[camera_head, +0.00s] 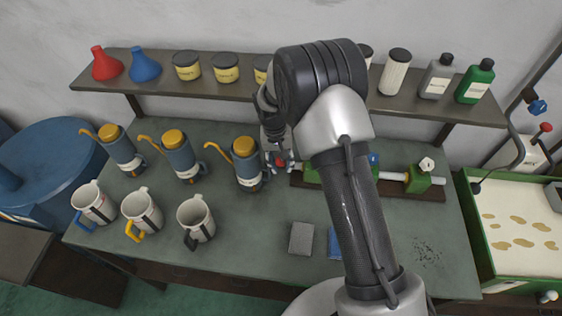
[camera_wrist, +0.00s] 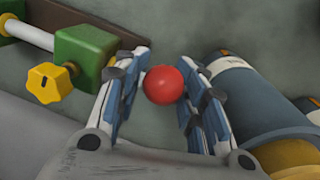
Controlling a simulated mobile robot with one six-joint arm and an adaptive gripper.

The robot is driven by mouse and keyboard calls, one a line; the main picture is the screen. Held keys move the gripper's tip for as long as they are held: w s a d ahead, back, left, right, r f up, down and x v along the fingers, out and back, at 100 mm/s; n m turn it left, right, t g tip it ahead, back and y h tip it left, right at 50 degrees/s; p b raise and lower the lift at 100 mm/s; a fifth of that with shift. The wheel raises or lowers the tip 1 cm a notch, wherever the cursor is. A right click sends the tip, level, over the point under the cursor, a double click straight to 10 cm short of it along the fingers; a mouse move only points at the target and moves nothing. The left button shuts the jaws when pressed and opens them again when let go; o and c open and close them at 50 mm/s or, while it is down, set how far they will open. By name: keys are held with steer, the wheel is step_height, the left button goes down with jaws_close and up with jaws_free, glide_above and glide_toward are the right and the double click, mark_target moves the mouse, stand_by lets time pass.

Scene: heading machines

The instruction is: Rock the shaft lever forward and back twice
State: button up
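The shaft lever's red ball knob (camera_wrist: 163,85) shows in the wrist view between the two fingers of my gripper (camera_wrist: 163,92). The fingers stand apart on either side of it. The right finger is very close to the ball, with a small gap at the left. The lever's stem is hidden. In the head view my gripper (camera_head: 280,163) is at the left end of the shaft fixture, whose green block (camera_head: 417,181) and white shaft (camera_head: 392,176) lie on a dark base. My arm covers the fixture's middle. A green block with a yellow knob (camera_wrist: 48,83) shows in the wrist view.
A blue oil can with an orange lid (camera_head: 247,165) stands close left of my gripper. Several mugs (camera_head: 195,218) stand in front of the cans. A shelf (camera_head: 235,90) with bottles and tins runs behind. A grey block (camera_head: 301,238) lies on the bench (camera_head: 260,260).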

step_height(320, 180, up, 12)
steer(key=a, duration=0.1)
steer(key=shift+w, duration=0.15)
stand_by(0.3)
steer(key=shift+a, duration=0.1)
